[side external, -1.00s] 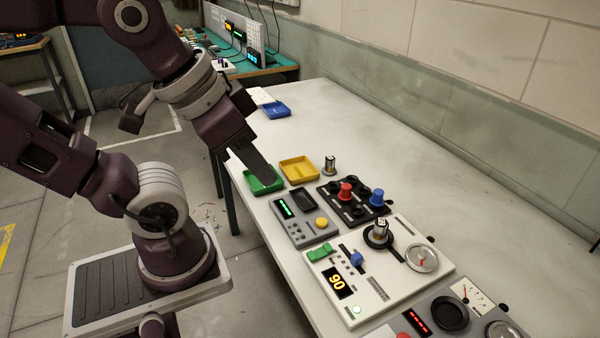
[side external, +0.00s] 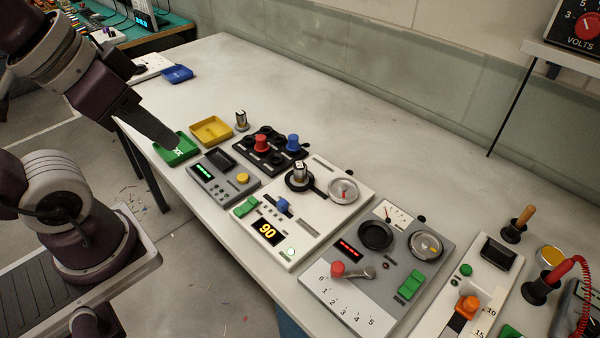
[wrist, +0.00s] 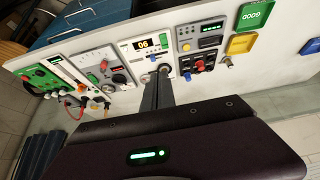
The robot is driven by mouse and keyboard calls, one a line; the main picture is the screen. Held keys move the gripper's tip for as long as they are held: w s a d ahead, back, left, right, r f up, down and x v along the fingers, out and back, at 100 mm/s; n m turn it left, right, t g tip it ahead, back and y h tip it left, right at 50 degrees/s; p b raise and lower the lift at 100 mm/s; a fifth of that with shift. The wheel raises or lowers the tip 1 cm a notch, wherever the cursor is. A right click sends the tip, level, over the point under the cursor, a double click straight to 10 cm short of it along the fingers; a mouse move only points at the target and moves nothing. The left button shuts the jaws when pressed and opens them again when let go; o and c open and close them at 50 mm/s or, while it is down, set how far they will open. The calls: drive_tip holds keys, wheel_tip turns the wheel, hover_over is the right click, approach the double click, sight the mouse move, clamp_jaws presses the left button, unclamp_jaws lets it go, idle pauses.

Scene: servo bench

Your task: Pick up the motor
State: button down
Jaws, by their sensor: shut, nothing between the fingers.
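Two small silver cylinders that look like motors show in the side view. One cylinder (side external: 241,121) stands upright on the table beside the yellow tray. The other cylinder (side external: 299,171) stands upright in a black round socket on the white panel (side external: 325,222). Which one the task means I cannot tell. My gripper (side external: 172,142) is shut and empty, above or in front of the green tray (side external: 189,155), apart from both cylinders. In the wrist view my gripper's dark fingers (wrist: 157,85) are together, pointing toward the white panel, and partly cover its near edge.
A yellow tray (side external: 211,131), black panel with red and blue knobs (side external: 272,157), grey panel with green display (side external: 217,185) and grey panel with red display (side external: 375,272) crowd the table's near side. A blue tray (side external: 177,74) lies farther back.

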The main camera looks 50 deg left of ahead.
drive_tip(key=c, duration=1.1)
unclamp_jaws()
drive_tip(key=m+g+y, duration=0.2)
drive_tip(key=m+g, duration=0.4)
drive_tip(key=m, duration=1)
hover_over(300, 164)
drive_tip(key=d, duration=0.1)
wheel_tip(300, 164, down, 16)
drive_tip(key=shift+s+r, duration=0.1)
drive_tip(key=shift+r, duration=0.15)
drive_tip(key=f, duration=0.4)
drive_tip(key=a+f, duration=0.1)
drive_tip(key=f, duration=0.2)
